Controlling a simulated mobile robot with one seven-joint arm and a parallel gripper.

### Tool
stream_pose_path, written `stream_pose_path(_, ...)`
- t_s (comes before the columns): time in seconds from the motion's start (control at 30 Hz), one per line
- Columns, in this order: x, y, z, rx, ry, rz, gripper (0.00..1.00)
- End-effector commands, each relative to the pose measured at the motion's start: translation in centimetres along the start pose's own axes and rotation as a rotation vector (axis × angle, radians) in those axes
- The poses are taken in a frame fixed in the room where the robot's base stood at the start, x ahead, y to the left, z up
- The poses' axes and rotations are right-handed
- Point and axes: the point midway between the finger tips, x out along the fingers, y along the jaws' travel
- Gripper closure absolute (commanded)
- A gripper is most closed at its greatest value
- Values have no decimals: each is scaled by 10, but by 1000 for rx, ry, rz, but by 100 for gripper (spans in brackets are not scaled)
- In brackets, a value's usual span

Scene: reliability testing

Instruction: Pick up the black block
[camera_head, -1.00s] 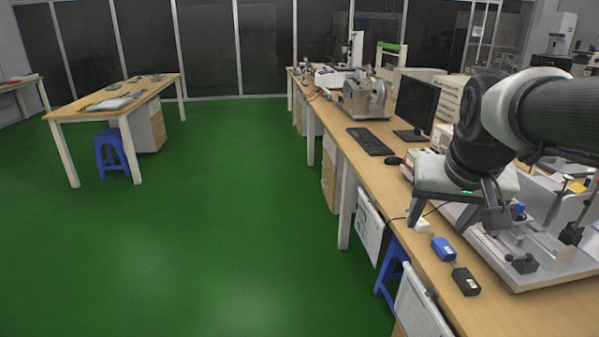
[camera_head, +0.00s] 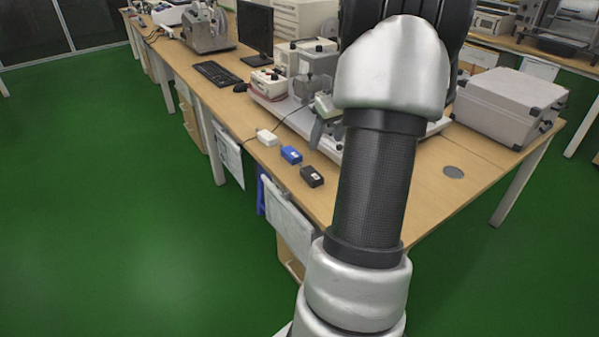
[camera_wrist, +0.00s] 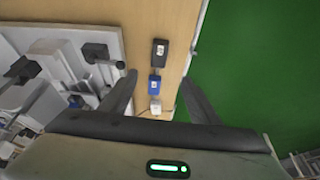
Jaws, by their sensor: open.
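The black block (camera_head: 312,177) lies on the wooden bench near its front edge, the closest of three small blocks in a row. In the wrist view the black block (camera_wrist: 160,51) lies beyond the fingertips, about in line with the gap between them. My gripper (camera_wrist: 158,80) is open and empty, with its two fingers spread. It is above the bench, with the blue block (camera_wrist: 154,85) and white block (camera_wrist: 155,107) showing between the fingers. In the head view my arm hides much of the gripper.
The blue block (camera_head: 291,155) and white block (camera_head: 266,138) sit beside the black one. A pale metal rig (camera_wrist: 75,50) with raised parts stands close on the left in the wrist view. A keyboard (camera_head: 216,74) and grey case (camera_head: 509,105) are on the bench. The front edge drops to green floor.

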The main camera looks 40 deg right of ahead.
Motion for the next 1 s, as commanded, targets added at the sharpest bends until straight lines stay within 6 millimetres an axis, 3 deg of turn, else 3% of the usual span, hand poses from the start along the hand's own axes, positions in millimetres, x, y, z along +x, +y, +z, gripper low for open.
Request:
stream_pose_path(0.5,104,1,2,-4,0,-4,44)
stream_pose_path(0.87,129,2,1,-3,1,-2,44)
stream_pose_path(1.0,150,2,3,-3,-1,-4,44)
